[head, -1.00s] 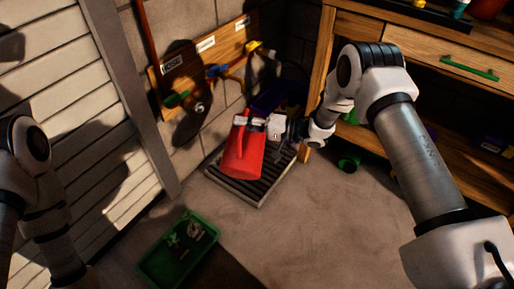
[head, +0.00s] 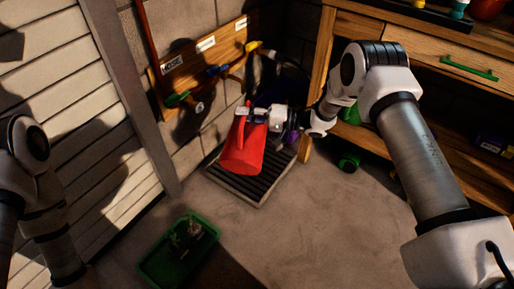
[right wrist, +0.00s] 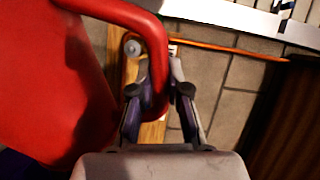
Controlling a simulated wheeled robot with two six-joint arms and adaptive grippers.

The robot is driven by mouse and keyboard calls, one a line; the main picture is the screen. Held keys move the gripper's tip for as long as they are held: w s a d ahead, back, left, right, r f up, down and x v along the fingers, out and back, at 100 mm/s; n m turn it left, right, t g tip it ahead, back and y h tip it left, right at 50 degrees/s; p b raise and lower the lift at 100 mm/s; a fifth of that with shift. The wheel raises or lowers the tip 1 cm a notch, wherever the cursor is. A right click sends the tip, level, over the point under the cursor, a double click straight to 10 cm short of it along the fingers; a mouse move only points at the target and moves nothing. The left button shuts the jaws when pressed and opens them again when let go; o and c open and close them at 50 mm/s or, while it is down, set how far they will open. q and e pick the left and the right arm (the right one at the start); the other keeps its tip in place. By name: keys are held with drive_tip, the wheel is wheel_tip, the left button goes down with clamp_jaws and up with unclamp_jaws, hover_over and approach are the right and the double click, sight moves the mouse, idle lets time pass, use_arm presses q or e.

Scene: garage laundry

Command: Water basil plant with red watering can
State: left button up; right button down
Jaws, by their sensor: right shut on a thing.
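The red watering can (head: 242,148) hangs in my right gripper (head: 252,113), above the dark slatted grate in the corner. In the right wrist view, the two fingers of the gripper (right wrist: 160,85) are closed around the red handle (right wrist: 157,60), and the can's body (right wrist: 55,85) fills the left side. A green tray (head: 150,274) on the floor at the lower left holds small plant-like things (head: 187,236). They are dark and small, and I cannot tell whether one is the basil. My left gripper is not visible.
The slatted grate (head: 236,184) lies on the floor below the can. A wooden hose board (head: 172,76) with coloured fittings is on the wall behind. A wooden workbench (head: 318,75) stands to the right. The floor (head: 285,225) between tray and bench is clear.

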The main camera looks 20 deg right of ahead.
idle(0.4)
drive_tip(key=shift+w+d+r+m, duration=0.25)
drive_tip(key=shift+w+d+r, duration=0.1)
drive_tip(key=shift+w, duration=0.25)
drive_tip(key=shift+w+d+r+m, duration=0.25)
drive_tip(key=shift+w+d+r, duration=0.05)
drive_tip(key=shift+w, duration=0.25)
drive_tip(key=s+a+f+n+b, duration=0.1)
drive_tip(key=s+a+f+n, duration=0.3)
drive_tip(key=s+f, duration=0.3)
drive_tip(key=s+a+f+n+b, duration=0.2)
drive_tip(key=s+a+f+n, duration=0.2)
drive_tip(key=s+f, duration=0.3)
wheel_tip(320, 180, down, 3)
drive_tip(key=shift+s+a+n, duration=0.15)
drive_tip(key=shift+s+n, duration=0.1)
drive_tip(key=shift+n, duration=0.35)
